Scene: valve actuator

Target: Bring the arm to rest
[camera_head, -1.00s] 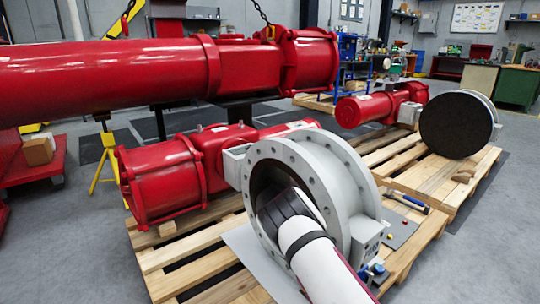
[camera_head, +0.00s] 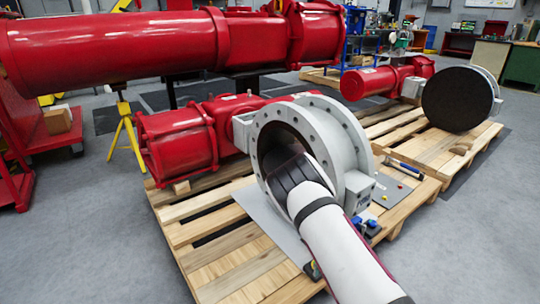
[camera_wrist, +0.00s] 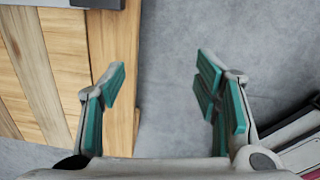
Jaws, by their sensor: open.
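My arm (camera_head: 340,245) shows in the head view, white with dark bands. It reaches up from the bottom edge and its dark part overlaps the opening of the grey flanged valve body (camera_head: 357,145). I cannot tell from this view whether it is inside the opening or only in front of it. My gripper (camera_wrist: 164,92) shows in the wrist view with its green-padded fingers wide apart and nothing between them. Below it are the edge of a wooden pallet (camera_wrist: 115,60) and bare grey floor. The gripper is hidden in the head view.
The valve with its red actuator (camera_head: 180,140) rests on a pallet (camera_head: 215,265). A large red cylinder (camera_head: 120,45) is above and behind it. A second valve with a dark disc (camera_head: 458,100) lies on a pallet to the right. A hammer (camera_head: 405,167) lies between them. Floor at lower left is clear.

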